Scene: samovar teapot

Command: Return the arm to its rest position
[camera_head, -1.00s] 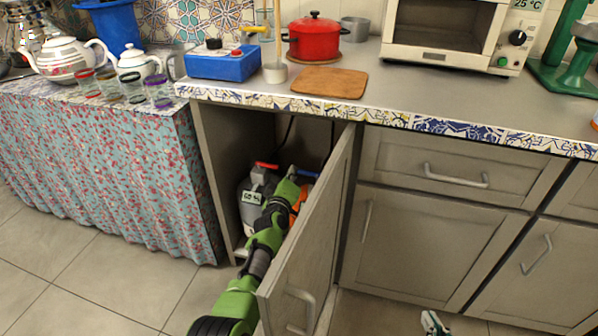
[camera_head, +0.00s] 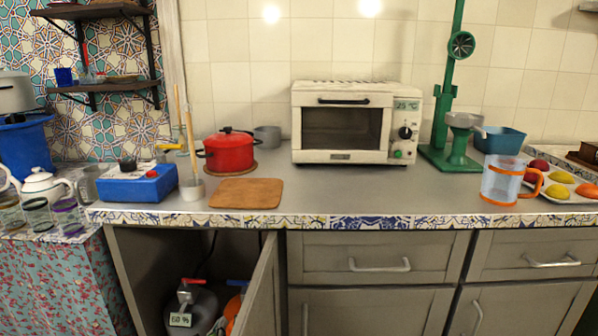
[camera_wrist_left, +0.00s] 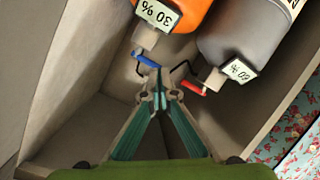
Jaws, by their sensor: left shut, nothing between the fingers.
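My left gripper (camera_wrist_left: 160,92) shows in the left wrist view, its fingers shut with nothing between them. It is inside the open lower cabinet (camera_head: 155,262), close to the blue tap lever (camera_wrist_left: 146,60) of an orange canister (camera_wrist_left: 183,14). I cannot tell if it touches the lever. A grey canister (camera_wrist_left: 238,38) with a red tap lever (camera_wrist_left: 184,87) is beside it. In the head view the grey canister (camera_head: 199,308) and part of the orange canister (camera_head: 232,312) show, but not my left arm. My right gripper is in neither view.
The cabinet door (camera_head: 262,292) stands open beside the canisters. On the counter are a blue burner box (camera_head: 138,187), red pot (camera_head: 229,153), wooden board (camera_head: 246,193), toaster oven (camera_head: 345,125), green press (camera_head: 450,150) and orange-handled glass jug (camera_head: 500,182). A flowered curtain (camera_head: 70,285) hangs left.

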